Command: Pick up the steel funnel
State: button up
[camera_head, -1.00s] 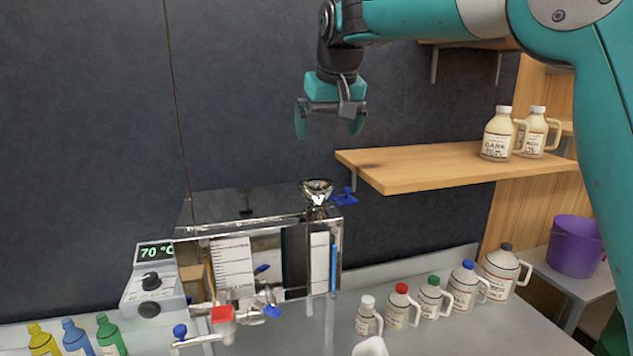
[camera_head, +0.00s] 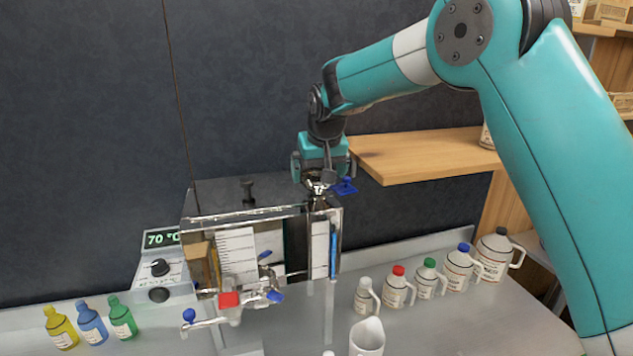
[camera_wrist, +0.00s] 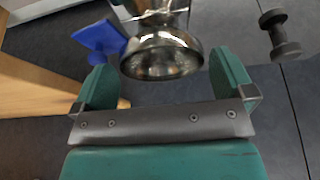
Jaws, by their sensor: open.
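The steel funnel (camera_wrist: 162,52) is shiny and shows in the wrist view, just beyond and between the open jaws. In the head view the funnel (camera_head: 318,188) sits on the top right of the evaporator, partly hidden by my gripper. My gripper (camera_wrist: 165,80) is open and empty, with one teal finger on each side of the funnel's wide mouth. In the head view my gripper (camera_head: 322,176) is low over the funnel. I cannot tell whether the fingers touch it.
The steel evaporator (camera_head: 262,212) stands below. A blue valve handle (camera_wrist: 98,38) is close left of the funnel. A dark knob (camera_wrist: 280,35) stands to the right. A wooden shelf (camera_head: 425,155) is right of my gripper. Several jugs (camera_head: 395,288) stand on the counter.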

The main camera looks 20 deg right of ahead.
jog(key=shift+p+x, duration=0.35)
jog(key=shift+x, duration=1.05)
jog(key=c, duration=0.7)
